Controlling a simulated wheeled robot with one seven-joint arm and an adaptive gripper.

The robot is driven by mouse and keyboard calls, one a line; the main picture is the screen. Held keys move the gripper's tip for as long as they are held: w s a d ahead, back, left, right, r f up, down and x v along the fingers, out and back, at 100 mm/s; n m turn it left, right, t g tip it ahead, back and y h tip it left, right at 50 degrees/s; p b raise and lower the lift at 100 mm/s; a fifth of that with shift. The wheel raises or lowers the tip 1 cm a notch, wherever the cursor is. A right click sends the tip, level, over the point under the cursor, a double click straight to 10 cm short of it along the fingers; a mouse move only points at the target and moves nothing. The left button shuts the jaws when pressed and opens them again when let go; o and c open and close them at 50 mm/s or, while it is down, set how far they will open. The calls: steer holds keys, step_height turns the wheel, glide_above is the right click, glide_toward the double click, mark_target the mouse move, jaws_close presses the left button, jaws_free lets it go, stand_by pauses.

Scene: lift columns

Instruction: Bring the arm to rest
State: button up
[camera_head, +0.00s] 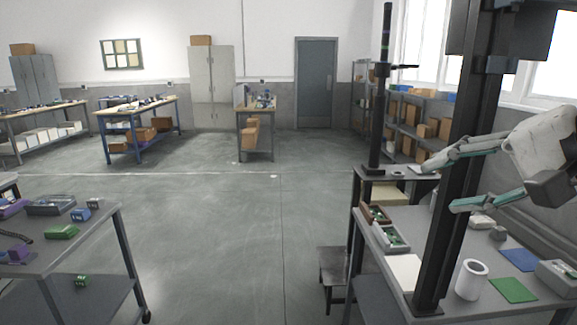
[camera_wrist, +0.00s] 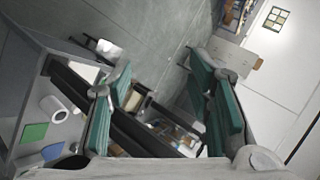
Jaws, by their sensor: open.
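My gripper (camera_head: 447,179) is at the right of the head view, raised above the right-hand workbench (camera_head: 385,268). Its two teal-padded fingers are spread wide and point left, with nothing between them. In the wrist view my gripper (camera_wrist: 160,105) also shows both fingers apart and empty. A dark upright column (camera_head: 462,150) rises from the bench close to the fingers; I cannot tell whether they touch it.
A cart (camera_head: 100,240) with small parts stands at left. The middle floor is clear.

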steer(key=s+a+f+n+g+h, duration=0.3)
steer(key=s+f+n+g+h, duration=0.2)
steer(key=s+f+n, duration=0.4)
steer(key=s+f, duration=0.4)
steer(key=shift+s+f+g+p, duration=0.3)
steer(key=shift+s+f+p, duration=0.05)
steer(key=shift+f, duration=0.05)
